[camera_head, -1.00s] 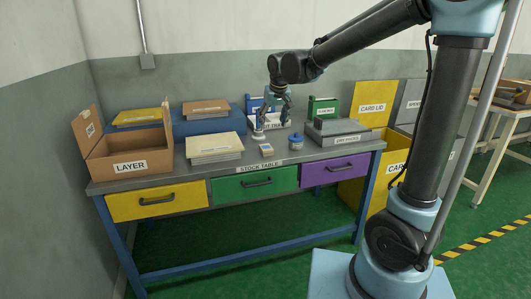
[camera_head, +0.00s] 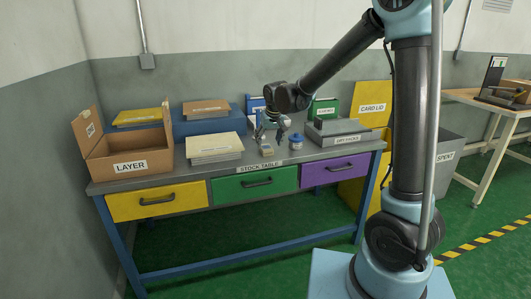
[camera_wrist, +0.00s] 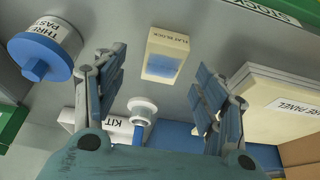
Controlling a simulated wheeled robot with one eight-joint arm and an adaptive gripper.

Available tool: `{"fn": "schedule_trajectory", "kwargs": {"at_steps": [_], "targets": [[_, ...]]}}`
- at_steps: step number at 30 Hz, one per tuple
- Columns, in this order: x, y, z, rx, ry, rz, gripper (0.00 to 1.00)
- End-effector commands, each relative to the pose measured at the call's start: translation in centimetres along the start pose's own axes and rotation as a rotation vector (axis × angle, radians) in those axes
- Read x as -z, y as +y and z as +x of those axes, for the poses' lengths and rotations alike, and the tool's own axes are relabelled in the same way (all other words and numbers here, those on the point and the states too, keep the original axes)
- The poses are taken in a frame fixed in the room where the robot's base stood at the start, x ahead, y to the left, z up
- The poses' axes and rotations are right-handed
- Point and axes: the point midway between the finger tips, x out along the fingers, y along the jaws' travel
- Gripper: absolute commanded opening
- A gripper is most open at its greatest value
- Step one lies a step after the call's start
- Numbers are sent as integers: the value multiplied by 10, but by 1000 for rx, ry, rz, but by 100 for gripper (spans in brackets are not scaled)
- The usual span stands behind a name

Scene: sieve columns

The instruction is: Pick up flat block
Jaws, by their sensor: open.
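The flat block (camera_wrist: 167,55) is a small cream block with a blue patch and a "FLAT BLOCK" label. In the wrist view it lies on the grey table top, just beyond and between my spread fingers. It also shows small in the head view (camera_head: 266,150), at the middle of the stock table (camera_head: 300,155). My gripper (camera_wrist: 160,88) is open and empty, and its fingers do not touch the block. In the head view my gripper (camera_head: 270,138) hangs over the table just above the block.
A blue-lidded jar (camera_wrist: 45,50) stands close on one side of my gripper. A cream panel stack (camera_wrist: 280,100) lies close on the other. A white round-headed item (camera_wrist: 142,108) stands near the block.

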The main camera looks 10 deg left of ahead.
Motion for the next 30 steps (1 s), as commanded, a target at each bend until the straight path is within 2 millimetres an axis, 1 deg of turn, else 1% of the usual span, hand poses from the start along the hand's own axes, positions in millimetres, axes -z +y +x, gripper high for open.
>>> {"fn": "schedule_trajectory", "kwargs": {"at_steps": [3, 9, 13, 20, 21, 23, 24, 26, 27, 30], "targets": [[2, -4, 15, 0, 0, -1, 65], [3, -5, 35, 0, 0, 0, 65], [2, -5, 40, 0, 0, 0, 65], [2, -5, 41, 0, 0, 0, 65], [2, -5, 41, 0, 0, 0, 56], [2, -5, 41, 0, 0, 0, 42], [2, -5, 41, 0, 0, 0, 33], [2, -5, 41, 0, 0, 0, 20], [2, -5, 41, 0, 0, 0, 17], [2, -5, 41, 0, 0, 0, 17]]}}
